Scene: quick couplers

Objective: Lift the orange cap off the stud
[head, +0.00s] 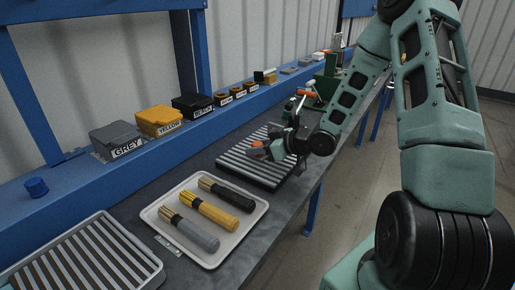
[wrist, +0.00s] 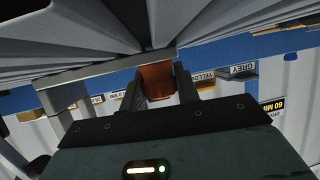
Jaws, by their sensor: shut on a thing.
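My gripper (head: 262,149) is low over the dark ribbed rack on the bench in the head view. In the wrist view, the two dark fingers of my gripper (wrist: 160,86) are closed on the orange cap (wrist: 157,78), which looks brownish-orange in shadow. The cap also shows as a small orange patch (head: 257,143) at the fingertips in the head view. I cannot make out the stud, and cannot tell whether the cap still touches it.
The ribbed rack (head: 232,166) lies under my gripper. Left of it, a pale tray (head: 151,214) holds grey, yellow and black bundles. Labelled grey (head: 115,136), yellow (head: 158,118) and black (head: 196,104) boxes line the blue shelf. A green fixture (head: 326,86) stands farther back.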

